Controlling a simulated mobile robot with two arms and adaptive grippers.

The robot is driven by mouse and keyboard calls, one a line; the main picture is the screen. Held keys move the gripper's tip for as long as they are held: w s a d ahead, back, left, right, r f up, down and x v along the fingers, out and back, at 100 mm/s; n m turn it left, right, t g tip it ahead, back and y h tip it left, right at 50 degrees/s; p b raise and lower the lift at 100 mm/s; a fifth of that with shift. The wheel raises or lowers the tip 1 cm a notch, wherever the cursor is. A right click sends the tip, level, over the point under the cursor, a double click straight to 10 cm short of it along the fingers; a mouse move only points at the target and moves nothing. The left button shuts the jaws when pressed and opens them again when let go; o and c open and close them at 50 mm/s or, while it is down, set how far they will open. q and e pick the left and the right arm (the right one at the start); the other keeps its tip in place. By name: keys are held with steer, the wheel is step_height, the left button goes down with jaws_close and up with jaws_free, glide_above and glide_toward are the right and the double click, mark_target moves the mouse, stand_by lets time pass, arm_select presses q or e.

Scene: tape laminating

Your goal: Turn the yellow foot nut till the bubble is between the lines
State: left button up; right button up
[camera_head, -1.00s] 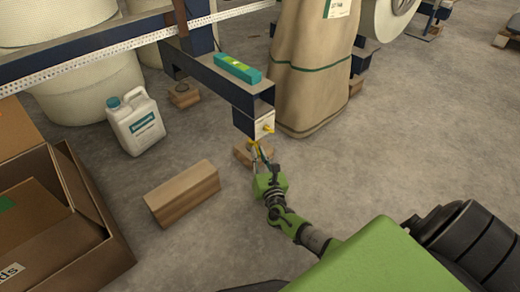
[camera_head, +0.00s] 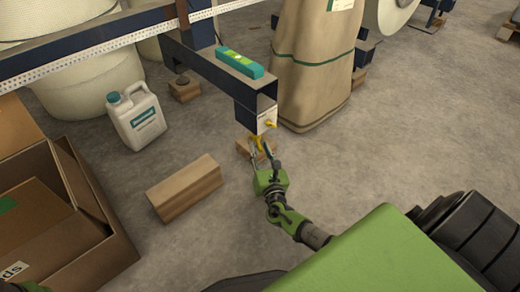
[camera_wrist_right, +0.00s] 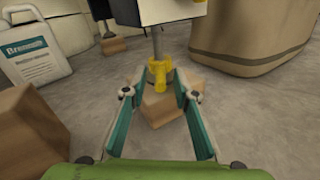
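The yellow foot nut (camera_wrist_right: 158,73) sits on a grey threaded rod under the end of the navy beam (camera_head: 215,80). In the head view the nut (camera_head: 256,144) is small and partly hidden by my fingers. My right gripper (camera_wrist_right: 157,78) is open, with one teal-padded finger on each side of the nut; I see gaps on both sides. It also shows in the head view (camera_head: 262,153), below the beam end. A teal spirit level (camera_head: 239,64) lies on the beam with a yellow-green window; its bubble is too small to read.
A wooden block (camera_wrist_right: 160,105) stands under the foot. Another block (camera_head: 185,187) lies to the left, near a white jug (camera_head: 136,122) and cardboard boxes (camera_head: 75,235). A big brown sack (camera_head: 315,70) stands close right of the beam end.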

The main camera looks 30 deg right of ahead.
steer(key=v, duration=1.1)
steer(key=shift+s, duration=0.35)
